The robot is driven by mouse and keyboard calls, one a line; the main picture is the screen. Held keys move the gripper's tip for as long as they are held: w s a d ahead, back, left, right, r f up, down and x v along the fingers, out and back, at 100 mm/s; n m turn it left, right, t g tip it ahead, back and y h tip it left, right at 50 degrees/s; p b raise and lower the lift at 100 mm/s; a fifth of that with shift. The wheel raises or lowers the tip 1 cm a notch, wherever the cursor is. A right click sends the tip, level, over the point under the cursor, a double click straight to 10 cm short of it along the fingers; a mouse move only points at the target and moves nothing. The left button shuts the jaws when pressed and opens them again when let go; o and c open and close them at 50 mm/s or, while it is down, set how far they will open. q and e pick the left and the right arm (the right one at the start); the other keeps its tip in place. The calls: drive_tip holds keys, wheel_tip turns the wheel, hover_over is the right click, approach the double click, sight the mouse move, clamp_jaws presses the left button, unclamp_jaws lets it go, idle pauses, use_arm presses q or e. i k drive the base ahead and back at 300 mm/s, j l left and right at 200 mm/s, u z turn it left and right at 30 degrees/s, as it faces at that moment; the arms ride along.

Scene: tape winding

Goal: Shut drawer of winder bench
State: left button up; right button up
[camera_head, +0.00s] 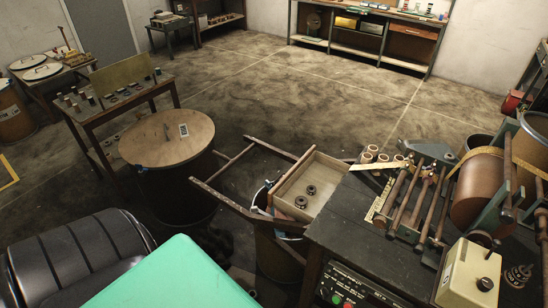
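The winder bench (358,228) stands at the right, dark-topped, with the winder's rollers on it. A wooden drawer (329,165) sticks out beyond the bench's far left side, pulled open. Two small dark round parts (305,196) lie in the drawer. Whether the drawer has a handle cannot be told from here. Neither of my grippers is in view, and nothing of mine is seen touching the drawer.
A wooden frame (235,204) and a bin (279,255) stand beside the drawer. A drum with a round wooden top (165,148) is to the left. A black ribbed seat (85,255) is at lower left. Open floor (330,95) lies beyond.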

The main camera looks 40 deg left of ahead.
sight(320, 170)
drive_tip(key=j, duration=0.85)
drive_tip(key=j+z, duration=0.15)
drive_tip(key=j, duration=0.65)
drive_tip(key=k+j, duration=0.1)
drive_tip(key=j, duration=0.75)
drive_tip(key=z, duration=0.05)
